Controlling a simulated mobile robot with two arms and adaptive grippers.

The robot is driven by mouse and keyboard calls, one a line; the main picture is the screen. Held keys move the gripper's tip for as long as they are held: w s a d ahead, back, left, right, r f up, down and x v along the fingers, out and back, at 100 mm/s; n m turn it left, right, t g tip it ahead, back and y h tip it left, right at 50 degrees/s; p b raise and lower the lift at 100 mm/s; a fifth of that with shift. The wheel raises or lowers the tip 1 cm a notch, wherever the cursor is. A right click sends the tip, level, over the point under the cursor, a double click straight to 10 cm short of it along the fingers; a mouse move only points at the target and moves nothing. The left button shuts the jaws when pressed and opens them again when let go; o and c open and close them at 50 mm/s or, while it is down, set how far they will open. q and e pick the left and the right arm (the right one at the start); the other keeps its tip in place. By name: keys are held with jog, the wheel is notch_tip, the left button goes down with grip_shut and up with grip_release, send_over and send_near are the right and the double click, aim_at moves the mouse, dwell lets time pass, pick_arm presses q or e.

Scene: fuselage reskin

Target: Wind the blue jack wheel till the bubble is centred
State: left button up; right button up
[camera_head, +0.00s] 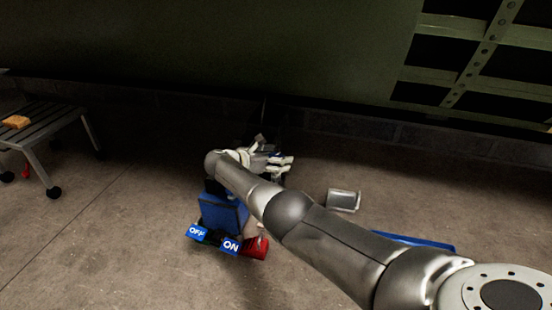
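My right arm reaches in from the lower right. Its gripper (278,163) is beyond the blue box, low down by the dark underside of the green fuselage. The gripper is small and overlapped by pale and dark parts, so I cannot tell whether its fingers are open or shut, or touch anything. I cannot make out the blue jack wheel or the bubble; the arm and gripper cover part of that area. My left gripper is not in view.
The green fuselage (200,45) spans the top, with open ribs (470,75) at right. A blue box (223,215) with OFF and ON labels and a red object (255,248) stand below my arm. A grey tray (343,200) lies right; a wheeled bench (50,125) stands left.

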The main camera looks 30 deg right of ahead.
dwell(0.3)
jog(key=v, duration=1.2)
jog(key=shift+a+f, duration=0.1)
